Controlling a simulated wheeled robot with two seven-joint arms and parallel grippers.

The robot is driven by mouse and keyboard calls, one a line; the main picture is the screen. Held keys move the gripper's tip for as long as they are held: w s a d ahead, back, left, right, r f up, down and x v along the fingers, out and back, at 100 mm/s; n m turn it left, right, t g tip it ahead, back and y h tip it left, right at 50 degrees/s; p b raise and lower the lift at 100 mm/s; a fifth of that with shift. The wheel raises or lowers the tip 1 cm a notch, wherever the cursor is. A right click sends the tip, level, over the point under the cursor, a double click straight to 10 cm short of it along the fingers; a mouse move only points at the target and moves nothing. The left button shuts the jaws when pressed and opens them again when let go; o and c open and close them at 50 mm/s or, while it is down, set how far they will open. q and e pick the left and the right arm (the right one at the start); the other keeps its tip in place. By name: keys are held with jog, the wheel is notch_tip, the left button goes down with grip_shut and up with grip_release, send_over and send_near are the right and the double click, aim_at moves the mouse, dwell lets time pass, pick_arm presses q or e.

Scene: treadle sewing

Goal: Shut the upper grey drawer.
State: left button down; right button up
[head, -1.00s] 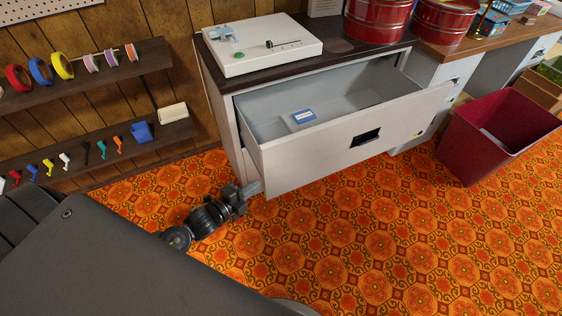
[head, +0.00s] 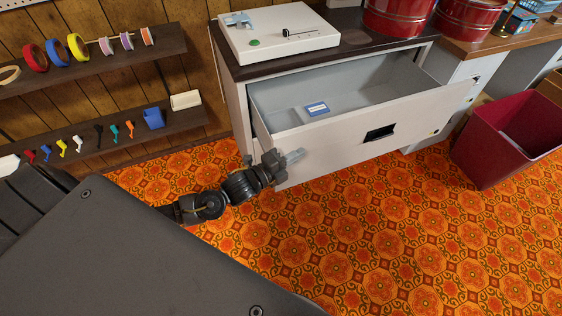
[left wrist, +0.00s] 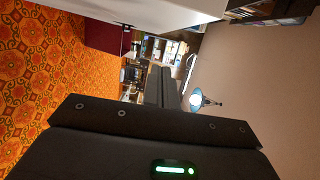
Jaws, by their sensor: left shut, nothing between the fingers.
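The upper grey drawer (head: 345,148) stands pulled well out of the grey cabinet (head: 236,98) in the head view. Its front has a dark recessed handle (head: 380,132). A small blue-and-white box (head: 317,109) lies inside. My left gripper (head: 297,155) is shut and empty. In the picture it overlaps the lower left part of the drawer front; I cannot tell if it touches. In the left wrist view a pale surface at the top edge may be the drawer front; the fingertips do not show there. My right gripper is not in view.
A white device (head: 278,35) and red tins (head: 398,17) stand on the cabinet top. A dark red bin (head: 505,150) stands on the floor at the right. Wall shelves (head: 100,65) with tape rolls are at the left. The patterned floor before the drawer is clear.

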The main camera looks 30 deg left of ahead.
aim_at(292, 144)
pick_arm(q)
jog(key=w+a, duration=0.2)
jog(key=shift+w, duration=0.35)
jog(key=shift+w+a, duration=0.3)
jog(key=shift+a, duration=0.05)
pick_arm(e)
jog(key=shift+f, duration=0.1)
